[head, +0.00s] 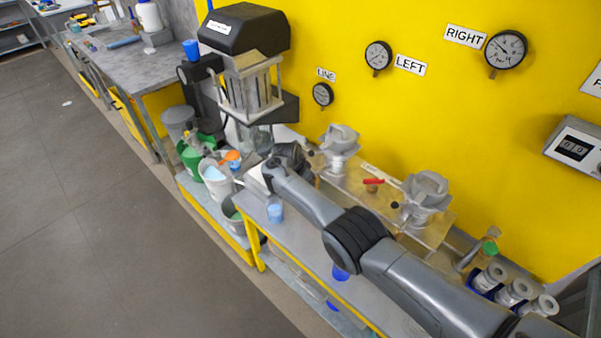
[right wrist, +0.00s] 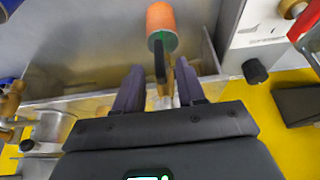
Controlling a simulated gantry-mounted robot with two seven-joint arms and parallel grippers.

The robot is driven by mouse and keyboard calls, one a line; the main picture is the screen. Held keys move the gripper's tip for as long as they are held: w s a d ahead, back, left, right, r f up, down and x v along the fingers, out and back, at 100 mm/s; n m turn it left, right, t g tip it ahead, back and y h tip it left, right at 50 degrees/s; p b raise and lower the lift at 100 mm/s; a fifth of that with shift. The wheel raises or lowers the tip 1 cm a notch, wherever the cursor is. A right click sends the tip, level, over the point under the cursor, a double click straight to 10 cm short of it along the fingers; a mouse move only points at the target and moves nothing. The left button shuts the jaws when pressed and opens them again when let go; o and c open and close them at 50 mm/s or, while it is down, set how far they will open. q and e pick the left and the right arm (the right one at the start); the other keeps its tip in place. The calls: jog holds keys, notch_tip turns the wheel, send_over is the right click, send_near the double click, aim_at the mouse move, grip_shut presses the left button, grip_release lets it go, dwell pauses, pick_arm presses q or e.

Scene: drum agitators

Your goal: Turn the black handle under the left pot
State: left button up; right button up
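The left pot (head: 340,142) is a grey metal pot on the wooden shelf beside the yellow wall in the head view. My right arm reaches in from the lower right, and its wrist is left of this pot. In the right wrist view my right gripper (right wrist: 160,88) is open, with its two dark fingers apart. A black handle (right wrist: 159,62) with brass behind it shows in the gap between the fingertips. I cannot tell whether the fingers touch it. In the head view the fingertips and most of the handle area are hard to make out. My left gripper is not in view.
The right pot (head: 427,192) and a red handle (head: 373,182) are farther right along the shelf. A large black-topped machine (head: 245,30) stands behind my wrist. An orange cylinder (right wrist: 161,22) is just beyond the handle.

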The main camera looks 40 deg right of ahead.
jog(key=p+v, duration=0.1)
jog(key=v, duration=0.5)
jog(key=shift+p, duration=0.35)
jog(key=shift+f, duration=0.1)
